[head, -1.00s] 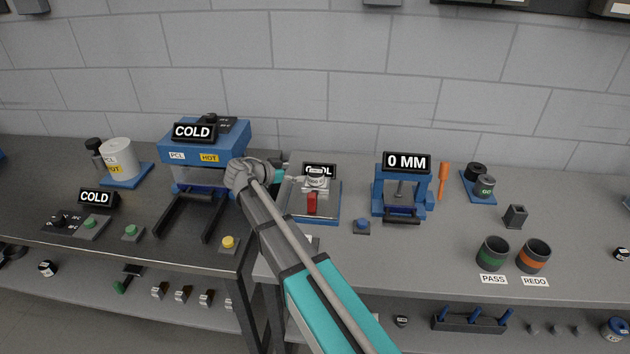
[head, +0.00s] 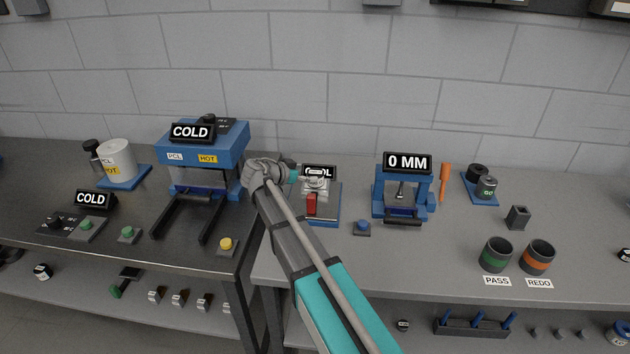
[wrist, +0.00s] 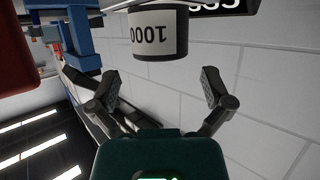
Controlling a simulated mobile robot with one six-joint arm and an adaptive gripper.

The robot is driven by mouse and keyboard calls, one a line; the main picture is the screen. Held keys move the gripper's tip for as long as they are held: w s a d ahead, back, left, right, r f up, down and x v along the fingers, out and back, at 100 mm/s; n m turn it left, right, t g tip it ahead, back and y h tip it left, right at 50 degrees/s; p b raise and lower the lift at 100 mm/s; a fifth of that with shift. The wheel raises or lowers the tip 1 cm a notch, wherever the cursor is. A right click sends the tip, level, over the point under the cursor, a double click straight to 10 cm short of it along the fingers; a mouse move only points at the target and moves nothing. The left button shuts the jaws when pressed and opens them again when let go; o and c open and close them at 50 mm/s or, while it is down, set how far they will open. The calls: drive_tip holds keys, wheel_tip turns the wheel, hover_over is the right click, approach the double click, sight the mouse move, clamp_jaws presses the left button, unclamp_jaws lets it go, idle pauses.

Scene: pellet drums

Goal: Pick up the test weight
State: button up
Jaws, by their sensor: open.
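The test weight is a short cylinder with a pale band marked 1000 (wrist: 158,32), upside down at the top of the wrist view. In the head view the weight (head: 317,184) stands on the small blue-based station in front of a dark display, partly covered by my gripper. My gripper (wrist: 161,88) is open and empty, its two fingers spread apart below the weight in the wrist picture. A gap shows between the fingertips and the weight. In the head view my gripper (head: 303,177) is just left of the weight, its fingers hard to make out.
A red block (head: 311,204) sits at the station's front. The blue press (head: 205,145) stands close on the left, the blue 0 MM gauge (head: 380,194) to the right. A blue button (head: 362,228) is in front. Pass (head: 495,256) and redo (head: 536,259) cups stand further right.

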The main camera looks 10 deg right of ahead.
sight(316, 172)
drive_tip(key=shift+b+x, duration=0.45)
drive_tip(key=shift+x, duration=1.25)
drive_tip(key=c, duration=1.2)
drive_tip(key=shift+r, duration=0.15)
